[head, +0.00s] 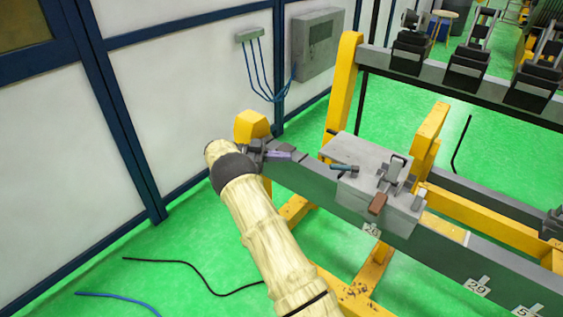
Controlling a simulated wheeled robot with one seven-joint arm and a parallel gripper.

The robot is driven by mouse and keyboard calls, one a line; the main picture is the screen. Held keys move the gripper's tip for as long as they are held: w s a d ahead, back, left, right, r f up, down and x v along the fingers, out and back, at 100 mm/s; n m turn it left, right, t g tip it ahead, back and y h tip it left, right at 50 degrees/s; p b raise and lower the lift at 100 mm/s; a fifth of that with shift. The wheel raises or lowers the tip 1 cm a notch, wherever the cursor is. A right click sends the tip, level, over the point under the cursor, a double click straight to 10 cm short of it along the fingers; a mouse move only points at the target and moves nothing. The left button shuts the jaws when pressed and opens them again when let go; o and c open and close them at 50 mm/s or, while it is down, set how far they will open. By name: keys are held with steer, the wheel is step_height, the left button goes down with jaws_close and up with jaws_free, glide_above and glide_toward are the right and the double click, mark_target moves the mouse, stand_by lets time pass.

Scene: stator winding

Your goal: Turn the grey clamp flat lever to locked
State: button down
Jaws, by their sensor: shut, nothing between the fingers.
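A grey clamp block (362,152) sits on the long grey rail right of the picture's middle. An upright flat grey lever (393,167) stands on top of it, toward its right part. A reddish-brown piece (377,204) hangs at the block's front below the lever. A short rod with a blue-grey grip (344,168) sticks out at the block's left. My arm comes up from below, and my gripper (284,155) is at the rail's left end, left of the block and apart from the lever. Its small fingers are shut and empty.
The grey rail (445,248) runs to the lower right on a yellow frame (371,268). Yellow posts (344,85) stand behind the block. A second rail (480,95) with dark clamps lies farther back. A white wall with a grey box (317,43) is at left. Cables lie on the green floor.

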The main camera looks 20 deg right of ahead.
steer(key=w+d+r+n+t+y, duration=0.25)
steer(key=w+r+n+t, duration=0.85)
steer(key=t, duration=0.8)
steer(key=s+a+f+n+y, duration=0.3)
steer(key=s+a+n+y, duration=0.2)
steer(key=s+a+y, duration=0.15)
steer(key=s+a+f+n+y, duration=0.2)
steer(key=s+a+n+y, duration=0.25)
steer(key=s+a, duration=0.3)
steer(key=s+a+f+n+g+y, duration=0.1)
steer(key=s+f+g, duration=0.2)
steer(key=s, duration=0.9)
steer(key=s+a+f+n+g+y, duration=0.1)
steer(key=s+f+n+g, duration=0.1)
steer(key=s, duration=1)
steer(key=f+g, duration=0.1)
steer(key=g, duration=0.1)
steer(key=shift+a+f+g, duration=0.15)
steer(key=shift+f+g, duration=0.05)
steer(key=shift+g, duration=0.1)
steer(key=shift+a+n, duration=0.1)
steer(key=shift+n, duration=0.15)
